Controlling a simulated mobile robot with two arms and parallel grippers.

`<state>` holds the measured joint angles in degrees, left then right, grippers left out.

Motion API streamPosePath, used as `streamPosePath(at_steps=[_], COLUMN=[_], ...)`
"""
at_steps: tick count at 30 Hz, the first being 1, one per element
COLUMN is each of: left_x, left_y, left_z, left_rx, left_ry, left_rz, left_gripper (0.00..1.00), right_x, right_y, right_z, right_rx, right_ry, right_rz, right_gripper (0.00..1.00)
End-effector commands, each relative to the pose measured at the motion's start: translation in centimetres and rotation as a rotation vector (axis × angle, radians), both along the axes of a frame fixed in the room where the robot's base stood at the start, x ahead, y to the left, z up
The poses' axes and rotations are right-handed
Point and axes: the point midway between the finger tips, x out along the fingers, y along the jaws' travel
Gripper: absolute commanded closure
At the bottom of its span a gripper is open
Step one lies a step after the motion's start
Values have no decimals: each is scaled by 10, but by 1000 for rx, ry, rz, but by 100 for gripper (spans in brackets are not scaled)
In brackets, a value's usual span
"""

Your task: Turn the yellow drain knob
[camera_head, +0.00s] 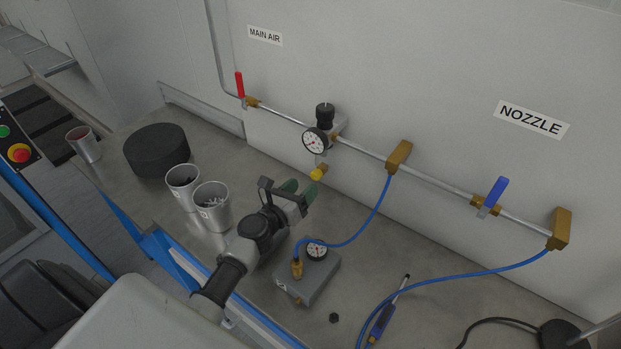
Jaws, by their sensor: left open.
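The yellow drain knob (316,174) is small and sits below the round dial gauge (315,141) and black-topped regulator on the wall pipe. My left gripper (300,190) is just below and left of the knob, with its greenish fingertips pointing up toward it. The fingers are apart, and nothing shows between them. The knob looks clear of the fingers, though the exact gap is hard to tell. My right gripper does not show.
A red-handled valve (240,86) and a blue-handled valve (493,196) are on the pipe. Metal cups (213,210) and a black round block (156,150) stand left of my arm. A grey gauge box (308,275) with a blue hose is right of it.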

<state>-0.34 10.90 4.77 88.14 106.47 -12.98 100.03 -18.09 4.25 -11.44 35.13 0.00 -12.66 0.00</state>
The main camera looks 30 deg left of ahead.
Motion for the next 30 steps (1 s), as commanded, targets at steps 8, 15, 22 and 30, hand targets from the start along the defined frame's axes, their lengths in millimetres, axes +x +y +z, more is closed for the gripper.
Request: streamPosePath(at_steps=[8,15,22,30], left_x=[34,38,38,38], left_y=[-5,-6,-6,-6], left_z=[0,0,0,0], left_rx=[-2,0,0,1], left_ry=[0,1,0,1], left_rz=[0,-1,-1,-1], left_gripper=[45,45,64,95], right_x=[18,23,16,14], right_y=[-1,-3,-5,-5], right_z=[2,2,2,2], right_rx=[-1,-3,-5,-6], right_ry=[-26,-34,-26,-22], right_rz=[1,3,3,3], right_gripper=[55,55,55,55])
